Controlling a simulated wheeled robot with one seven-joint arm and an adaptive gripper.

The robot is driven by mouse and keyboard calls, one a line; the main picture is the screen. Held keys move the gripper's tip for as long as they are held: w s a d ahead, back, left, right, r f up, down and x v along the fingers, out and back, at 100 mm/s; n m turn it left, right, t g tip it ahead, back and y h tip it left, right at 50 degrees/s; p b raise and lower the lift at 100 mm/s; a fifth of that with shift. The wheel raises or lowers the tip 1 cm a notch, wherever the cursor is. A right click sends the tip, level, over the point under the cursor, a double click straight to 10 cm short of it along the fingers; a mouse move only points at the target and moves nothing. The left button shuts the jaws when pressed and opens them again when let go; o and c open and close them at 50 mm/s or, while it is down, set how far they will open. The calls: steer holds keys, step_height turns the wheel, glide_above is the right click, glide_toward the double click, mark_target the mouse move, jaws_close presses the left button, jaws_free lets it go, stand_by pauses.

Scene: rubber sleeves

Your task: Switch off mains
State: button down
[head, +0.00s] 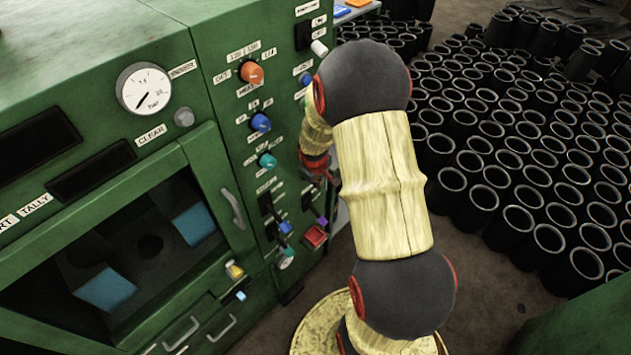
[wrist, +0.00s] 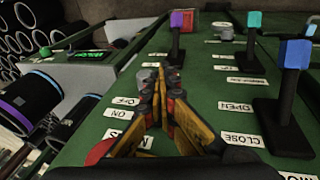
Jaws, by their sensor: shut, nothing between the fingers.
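The green machine panel (head: 262,200) carries the controls. In the wrist view an OFF label (wrist: 125,100) and an ON label (wrist: 117,117) sit just left of my gripper (wrist: 161,84). A partly hidden label (wrist: 126,138) below them cannot be fully read. The switch belonging to these labels is not clear and may be hidden by the fingers. My gripper is shut and empty, its fingertips close to the panel; contact cannot be told. In the head view my arm largely hides the gripper beside the panel's right edge.
Levers with purple (wrist: 182,22), teal (wrist: 253,20) and blue (wrist: 296,55) tops stand right of the fingers. A red part (wrist: 101,151) is at lower left. In the head view, many black sleeves (head: 480,197) stand on the floor at right, and a gauge (head: 144,88) is at left.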

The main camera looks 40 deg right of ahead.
steer(key=shift+s+f+b, duration=0.2)
steer(key=shift+f+b, duration=0.3)
steer(key=shift+f, duration=0.1)
steer(key=shift+r, duration=0.15)
steer(key=shift+r+p, duration=0.7)
steer(key=shift+r, duration=0.05)
